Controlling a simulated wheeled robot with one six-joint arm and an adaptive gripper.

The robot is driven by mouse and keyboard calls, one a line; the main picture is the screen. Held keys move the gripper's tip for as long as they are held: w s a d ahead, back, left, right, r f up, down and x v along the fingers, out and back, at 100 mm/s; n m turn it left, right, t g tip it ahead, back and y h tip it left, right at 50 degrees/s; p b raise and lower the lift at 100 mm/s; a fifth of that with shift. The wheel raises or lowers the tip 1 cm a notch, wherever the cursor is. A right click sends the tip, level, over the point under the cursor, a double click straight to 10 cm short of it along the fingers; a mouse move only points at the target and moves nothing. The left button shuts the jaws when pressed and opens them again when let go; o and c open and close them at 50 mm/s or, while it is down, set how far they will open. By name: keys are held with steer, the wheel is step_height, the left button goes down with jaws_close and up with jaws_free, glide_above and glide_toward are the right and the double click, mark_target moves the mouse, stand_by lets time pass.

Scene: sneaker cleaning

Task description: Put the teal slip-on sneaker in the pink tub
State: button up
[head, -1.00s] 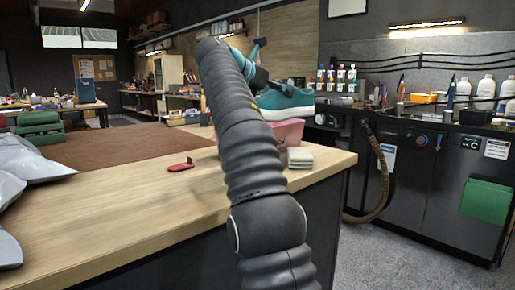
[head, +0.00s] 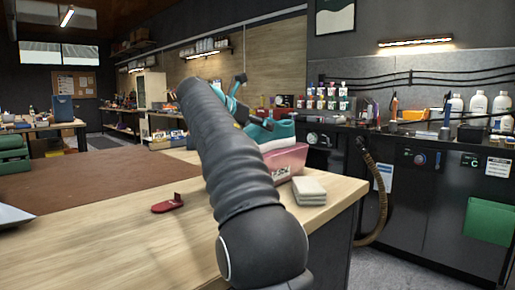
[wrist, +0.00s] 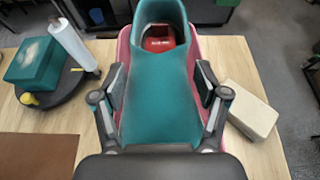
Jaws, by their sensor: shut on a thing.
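The teal slip-on sneaker (head: 272,131) is over the pink tub (head: 287,160) in the head view, with its sole near or inside the tub's rim. In the wrist view the sneaker (wrist: 160,95) fills the middle and the tub's rim (wrist: 214,52) shows around it. My gripper (wrist: 160,92) is shut on the sneaker, with a finger on each side of it. In the head view my arm hides most of the gripper and part of the sneaker and tub. Whether the sole touches the tub's floor is hidden.
A pale stack of cloths or sponges (head: 309,190) stands just right of the tub. A red object (head: 168,204) lies on the wooden table (head: 110,250). In the wrist view a teal box (wrist: 40,62) and white roll (wrist: 72,42) stand at the left.

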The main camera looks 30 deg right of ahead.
steer(key=shift+f+b, duration=0.95)
steer(key=shift+f, duration=2)
steer(key=shift+f, duration=0.35)
steer(key=shift+f, duration=0.25)
steer(key=o, duration=1.4)
steer(key=shift+r, duration=0.55)
steer(key=p+v, duration=0.1)
steer(key=v, duration=1.1)
